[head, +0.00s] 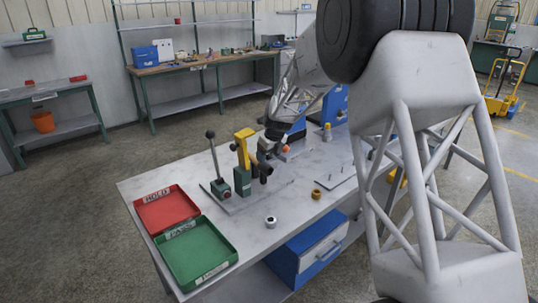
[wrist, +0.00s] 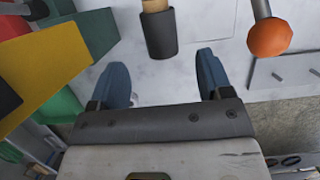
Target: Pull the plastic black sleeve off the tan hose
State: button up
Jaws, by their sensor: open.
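In the wrist view, the tan hose (wrist: 153,5) enters from the top edge, and only a short piece of it shows. The black sleeve (wrist: 162,36) sits around its end. My gripper (wrist: 162,60) is open, with one blue finger on each side in the picture. The sleeve's near end lies about level with the fingertips, between them, with clear gaps on both sides. Neither finger touches it. How far the sleeve lies in depth I cannot tell. In the head view, my arm reaches down over the table, and the hose and sleeve are hard to make out there.
A yellow and green fixture (wrist: 48,62) stands close on the left in the wrist view. An orange ball on a grey rod (wrist: 270,37) is close on the right. A red tray (head: 166,211) and a green tray (head: 194,259) lie at the table's left end.

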aim_at(266, 164)
jog(key=shift+f, duration=0.1)
jog(key=shift+x, duration=3.75)
jog(key=shift+c, duration=0.4)
jog(key=c, duration=1)
jog(key=shift+c, duration=0.2)
jog(key=o, duration=0.5)
jog(key=c, duration=0.5)
